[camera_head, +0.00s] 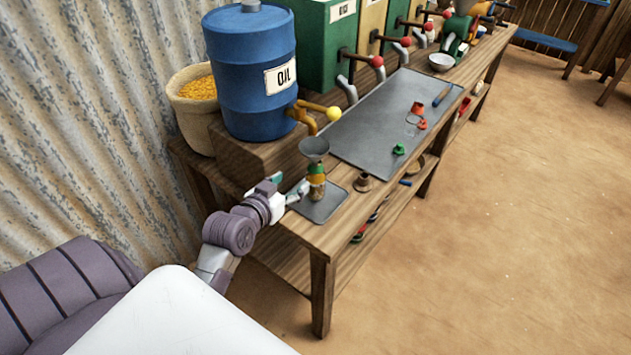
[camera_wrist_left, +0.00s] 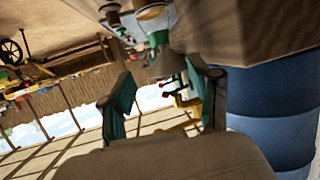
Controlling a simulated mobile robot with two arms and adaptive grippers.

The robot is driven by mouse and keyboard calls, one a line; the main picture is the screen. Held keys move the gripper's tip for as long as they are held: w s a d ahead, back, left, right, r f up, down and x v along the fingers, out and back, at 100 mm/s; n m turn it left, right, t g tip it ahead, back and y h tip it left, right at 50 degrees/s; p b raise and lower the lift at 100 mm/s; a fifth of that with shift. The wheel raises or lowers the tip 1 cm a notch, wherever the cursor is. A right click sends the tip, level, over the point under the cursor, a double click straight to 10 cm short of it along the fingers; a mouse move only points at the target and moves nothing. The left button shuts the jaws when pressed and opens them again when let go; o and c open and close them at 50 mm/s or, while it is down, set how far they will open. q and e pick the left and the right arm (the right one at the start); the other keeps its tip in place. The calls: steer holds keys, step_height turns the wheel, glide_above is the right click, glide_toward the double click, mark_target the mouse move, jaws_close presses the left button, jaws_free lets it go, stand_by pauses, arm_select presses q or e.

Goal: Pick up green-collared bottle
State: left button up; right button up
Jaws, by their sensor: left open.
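The green-collared bottle (camera_head: 316,183) stands upright on a small grey plate at the near end of the bench, with a grey funnel (camera_head: 314,147) at its top. My left gripper (camera_head: 289,186) is open beside it, just to its left in the head view. In the left wrist view, which is upside down, the bottle's green collar (camera_wrist_left: 157,38) shows ahead of my two spread fingers (camera_wrist_left: 165,100), and no contact is visible. The funnel hangs below the collar there. My right gripper is not in view.
A blue oil drum (camera_head: 250,75) with a yellow tap (camera_head: 323,114) stands close behind the bottle. A basket of yellow grain (camera_head: 196,88) is left of it. A brown cap-like piece (camera_head: 363,183) and a large grey tray (camera_head: 370,125) lie to the right.

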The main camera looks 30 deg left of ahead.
mark_target(313, 162)
arm_select(q)
steer(key=x, duration=0.5)
steer(key=p+x, duration=0.1)
steer(key=x, duration=0.2)
steer(key=shift+w+a+r, duration=0.2)
steer(key=shift+a, duration=0.05)
steer(key=shift+w, duration=0.4)
steer(key=p+x, duration=0.1)
steer(key=x, duration=0.3)
steer(key=shift+w+d+f, duration=0.15)
steer(key=shift+w, duration=0.25)
steer(key=shift+s, duration=0.1)
steer(key=shift+c, duration=1.2)
jaws_close()
